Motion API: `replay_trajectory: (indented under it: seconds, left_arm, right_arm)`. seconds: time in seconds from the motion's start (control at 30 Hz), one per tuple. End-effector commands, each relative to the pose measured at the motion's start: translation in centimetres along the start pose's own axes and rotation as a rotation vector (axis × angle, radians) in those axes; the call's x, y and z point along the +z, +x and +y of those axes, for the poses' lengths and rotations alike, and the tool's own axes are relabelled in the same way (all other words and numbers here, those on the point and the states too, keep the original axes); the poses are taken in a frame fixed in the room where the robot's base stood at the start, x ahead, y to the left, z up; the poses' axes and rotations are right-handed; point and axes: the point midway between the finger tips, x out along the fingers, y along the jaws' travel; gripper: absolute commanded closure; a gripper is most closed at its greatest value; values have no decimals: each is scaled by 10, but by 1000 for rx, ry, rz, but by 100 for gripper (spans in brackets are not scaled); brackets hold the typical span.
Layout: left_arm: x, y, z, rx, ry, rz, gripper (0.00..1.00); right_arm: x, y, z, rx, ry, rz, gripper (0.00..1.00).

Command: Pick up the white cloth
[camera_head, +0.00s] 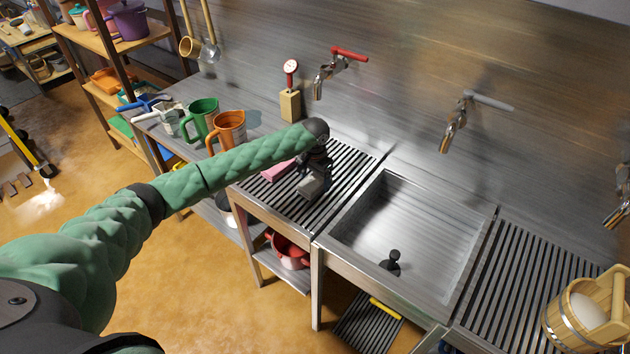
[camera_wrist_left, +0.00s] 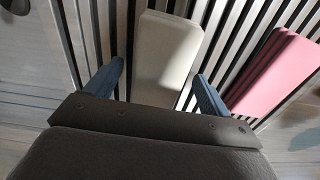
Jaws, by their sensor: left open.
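The white cloth (camera_wrist_left: 167,48) is a folded, flat block lying on the slatted drainboard. In the left wrist view it lies between the two blue fingers of my left gripper (camera_wrist_left: 155,85), which is open with a gap on each side of the cloth. In the head view the cloth (camera_head: 311,188) shows just below my left gripper (camera_head: 315,170), partly covered by it. The exact height of the fingers above the slats is hard to tell. My right gripper is not in view.
A folded pink cloth (camera_wrist_left: 277,72) lies right of the white one in the wrist view. Green (camera_head: 201,118) and orange (camera_head: 228,131) jugs stand to the left in the head view. The sink (camera_head: 400,225) lies right, with a dark stopper (camera_head: 392,263) in it.

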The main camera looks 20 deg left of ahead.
Motion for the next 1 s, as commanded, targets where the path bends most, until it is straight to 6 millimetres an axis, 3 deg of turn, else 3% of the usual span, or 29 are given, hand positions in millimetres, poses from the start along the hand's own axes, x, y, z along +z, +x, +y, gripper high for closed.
replay_trajectory:
  seconds: [0.27, 0.53, 0.97, 1.0]
  left_arm:
    - [0, 3, 0, 0, 1, 0, 18]
    - [0, 2, 0, 0, 1, 0, 67]
    - [0, -5, 0, 0, 1, 2, 67]
    - [-1, -8, 1, 0, 1, 3, 67]
  right_arm:
    - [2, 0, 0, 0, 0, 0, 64]
    - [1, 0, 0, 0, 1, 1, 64]
    - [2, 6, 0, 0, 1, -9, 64]
    - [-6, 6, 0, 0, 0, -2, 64]
